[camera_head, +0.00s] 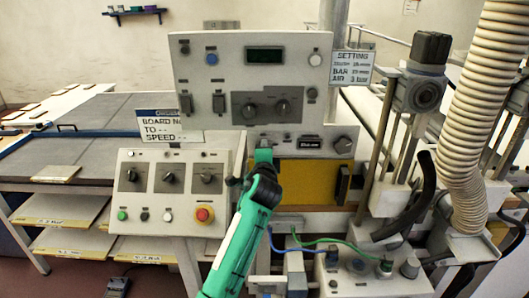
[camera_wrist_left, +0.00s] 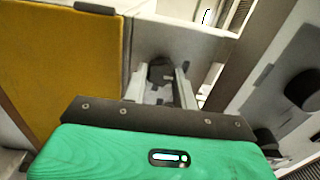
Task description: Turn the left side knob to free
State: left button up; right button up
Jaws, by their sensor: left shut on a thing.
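A dark knob (camera_wrist_left: 160,72) sits on a grey face beside the yellow panel in the left wrist view. My left gripper (camera_wrist_left: 162,85) has its two pale fingers on either side of this knob and is shut on it. In the head view my green left arm comes up from the bottom, and the left gripper (camera_head: 263,155) is at the left edge of the yellow panel (camera_head: 305,183), below the upright control panel. The gripper hides the knob there. The knob's markings and setting cannot be read. My right gripper is not in view.
A sloped box (camera_head: 150,157) with several dark knobs and a red stop button (camera_head: 204,215) stands close left of my arm. The upright panel (camera_head: 228,72) is above the gripper. A ribbed hose (camera_head: 470,130) and post are at right. Cables (camera_head: 310,241) run below right.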

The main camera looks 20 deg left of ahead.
pick_arm(q)
jog(key=o, duration=1)
jog(key=shift+s, duration=0.15)
jog(key=shift+b+v, duration=1.7)
jog(key=shift+v, duration=5.1)
